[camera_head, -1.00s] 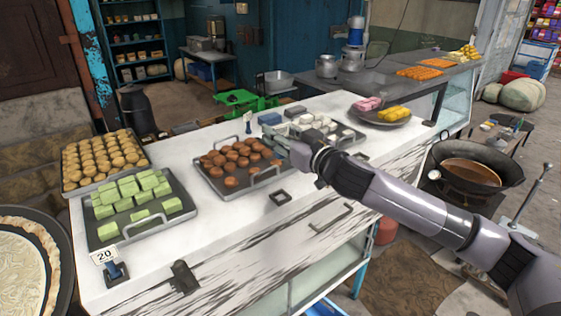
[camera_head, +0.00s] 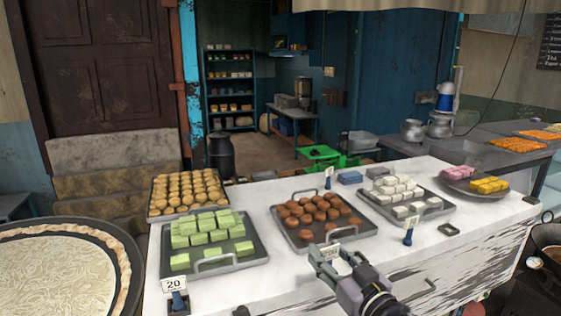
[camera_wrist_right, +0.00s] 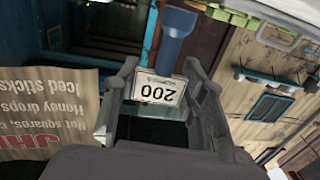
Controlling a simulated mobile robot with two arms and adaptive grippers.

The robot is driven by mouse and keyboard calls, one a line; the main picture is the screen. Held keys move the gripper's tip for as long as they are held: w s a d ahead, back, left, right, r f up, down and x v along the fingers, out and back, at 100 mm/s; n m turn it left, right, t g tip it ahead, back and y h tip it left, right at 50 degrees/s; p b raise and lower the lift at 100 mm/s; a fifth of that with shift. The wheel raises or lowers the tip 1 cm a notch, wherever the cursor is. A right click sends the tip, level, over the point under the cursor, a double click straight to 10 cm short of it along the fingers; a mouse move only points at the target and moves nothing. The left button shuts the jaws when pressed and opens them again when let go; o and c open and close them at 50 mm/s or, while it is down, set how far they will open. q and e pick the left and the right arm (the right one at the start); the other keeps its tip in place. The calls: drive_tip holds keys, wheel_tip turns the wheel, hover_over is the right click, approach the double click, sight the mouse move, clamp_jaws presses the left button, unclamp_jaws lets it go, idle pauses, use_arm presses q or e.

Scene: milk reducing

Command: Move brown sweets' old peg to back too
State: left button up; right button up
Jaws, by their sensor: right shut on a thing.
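My right gripper (camera_head: 326,264) is shut on a price peg, held in front of the brown sweets' tray (camera_head: 290,239). In the right wrist view, the peg's blue body (camera_wrist_right: 177,32) and white card (camera_wrist_right: 154,90) reading 200 show upside down between the fingers. The brown sweets (camera_head: 318,210) sit heaped on their grey tray. Another blue peg with a white card (camera_head: 328,172) stands behind this tray. My left gripper is not in view.
A tray of green sweets (camera_head: 200,232) is on the left, with a peg marked 20 (camera_head: 174,285) in front. White sweets (camera_head: 397,186) are on the right, with a blue peg (camera_head: 408,236) before them. A blue-grey block (camera_head: 350,177) lies behind the trays.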

drive_tip(key=s+d+f+m+t+h+b, duration=0.25)
drive_tip(key=s+d+f+m+h, duration=0.4)
drive_tip(key=s+f, duration=0.7)
drive_tip(key=w+a+r+n+y+p, duration=0.1)
drive_tip(key=w+a+r+n+y, duration=0.1)
drive_tip(key=w+r, duration=0.2)
drive_tip(key=w+a+r+n+g+y+p, duration=0.1)
drive_tip(key=w+a+r+n+y, duration=0.1)
drive_tip(key=w+r, duration=0.2)
drive_tip(key=w+a+r+n+g+y+p, duration=0.1)
drive_tip(key=w+a+r+n+y, duration=0.1)
drive_tip(key=w+r, duration=0.2)
drive_tip(key=shift+w+a+r, duration=0.15)
drive_tip(key=shift+w+r, duration=0.15)
drive_tip(key=shift+r, duration=0.2)
drive_tip(key=w+d+r+p, duration=0.1)
drive_tip(key=w+d+r, duration=0.3)
drive_tip(key=r, duration=0.4)
drive_tip(key=w+d+r+p, duration=0.2)
drive_tip(key=w+d+r, duration=0.3)
drive_tip(key=r, duration=0.4)
drive_tip(key=shift+w+h, duration=0.35)
drive_tip(key=shift+w, duration=0.25)
